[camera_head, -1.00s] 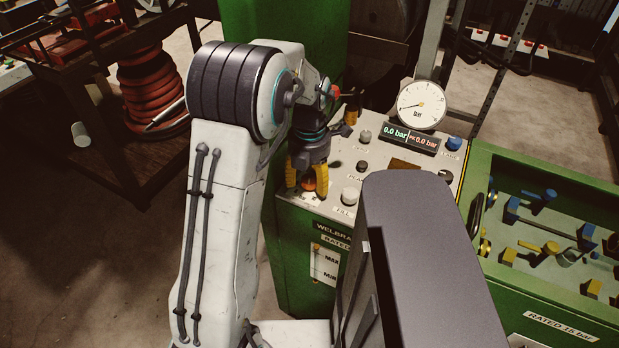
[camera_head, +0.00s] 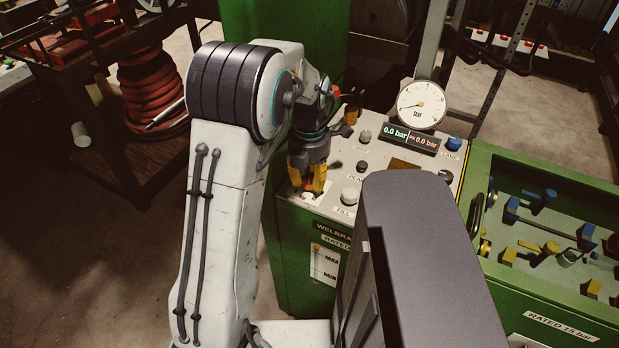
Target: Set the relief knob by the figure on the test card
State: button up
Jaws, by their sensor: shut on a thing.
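My gripper (camera_head: 307,182) points down at the front left corner of the control panel (camera_head: 330,208). Its yellow fingers are closed in on a small reddish knob, mostly hidden between them; its label cannot be read. A round white gauge (camera_head: 421,104) marked bar stands at the back of the panel, its needle pointing left. The display (camera_head: 409,138) under it reads 0.0 bar in green and 0.0 bar in red. I cannot make out a test card with a legible figure.
A pale button (camera_head: 350,195) above a FILL label stands right of my gripper. A grey knob (camera_head: 364,136) and a blue knob (camera_head: 453,144) sit further back. A green tray (camera_head: 560,318) of fittings, labelled RATED 15 bar, is at the right. My own grey body hides the panel's front right.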

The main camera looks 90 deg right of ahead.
aim_at(309, 179)
jog(key=m, duration=0.4)
jog(key=shift+f, duration=0.15)
jog(key=o, duration=1.2)
notch_tip(309, 179, up, 12)
jog(key=shift+r, duration=0.1)
jog(key=shift+a, duration=0.1)
dwell(1.0)
